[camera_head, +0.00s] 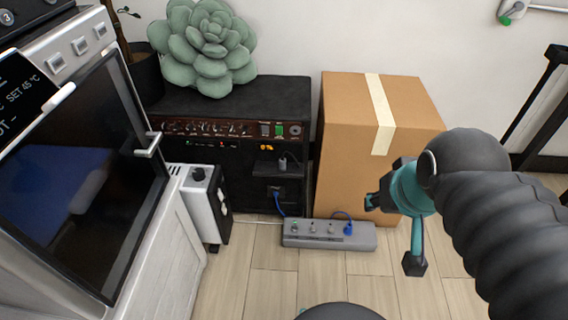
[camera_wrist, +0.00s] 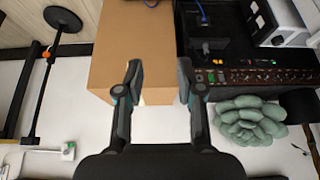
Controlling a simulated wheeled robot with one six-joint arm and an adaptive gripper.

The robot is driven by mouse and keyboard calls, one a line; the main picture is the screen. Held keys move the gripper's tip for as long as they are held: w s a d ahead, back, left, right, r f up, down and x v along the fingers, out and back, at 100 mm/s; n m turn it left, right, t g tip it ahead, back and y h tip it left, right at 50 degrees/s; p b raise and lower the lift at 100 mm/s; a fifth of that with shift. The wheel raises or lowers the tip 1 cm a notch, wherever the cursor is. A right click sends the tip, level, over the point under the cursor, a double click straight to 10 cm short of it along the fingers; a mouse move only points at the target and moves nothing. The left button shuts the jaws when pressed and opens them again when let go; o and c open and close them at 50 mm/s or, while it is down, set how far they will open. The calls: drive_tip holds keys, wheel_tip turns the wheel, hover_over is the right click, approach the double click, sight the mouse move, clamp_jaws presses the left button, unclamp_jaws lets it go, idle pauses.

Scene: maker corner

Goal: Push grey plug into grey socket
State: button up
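A small dark grey plug (camera_head: 283,162) sits at a ledge on the black amplifier's front; it also shows in the wrist view (camera_wrist: 206,46). A long grey power strip (camera_head: 328,235) with several outlets lies on the floor in front of the amplifier. A blue plug (camera_head: 348,229) stands at its right end. I cannot tell which outlet is the grey socket. My gripper (camera_head: 392,233) is in front of the cardboard box, right of the strip and apart from the plug. In the wrist view its fingers (camera_wrist: 159,80) are spread with nothing between them.
The black amplifier (camera_head: 226,103) bears a green succulent (camera_head: 207,55). A large cardboard box (camera_head: 345,128) stands right of it. A white-and-black unit (camera_head: 199,212) and an oven (camera_head: 85,180) are at left. The floor before the strip (camera_head: 270,287) is partly clear.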

drive_tip(key=w+a+m+b, duration=0.2)
drive_tip(key=w+a+b, duration=0.1)
drive_tip(key=w, duration=0.8)
drive_tip(key=m+g+h+b, duration=0.2)
drive_tip(key=m+b, duration=0.1)
drive_tip(key=b, duration=0.2)
approach(282, 159)
drive_tip(key=v, duration=0.2)
drive_tip(key=shift+s+r, duration=0.25)
drive_tip(key=shift+s, duration=0.05)
drive_tip(key=shift+t, duration=0.3)
drive_tip(key=x, duration=0.8)
drive_tip(key=shift+f+b, duration=0.35)
drive_tip(key=shift+b, duration=0.05)
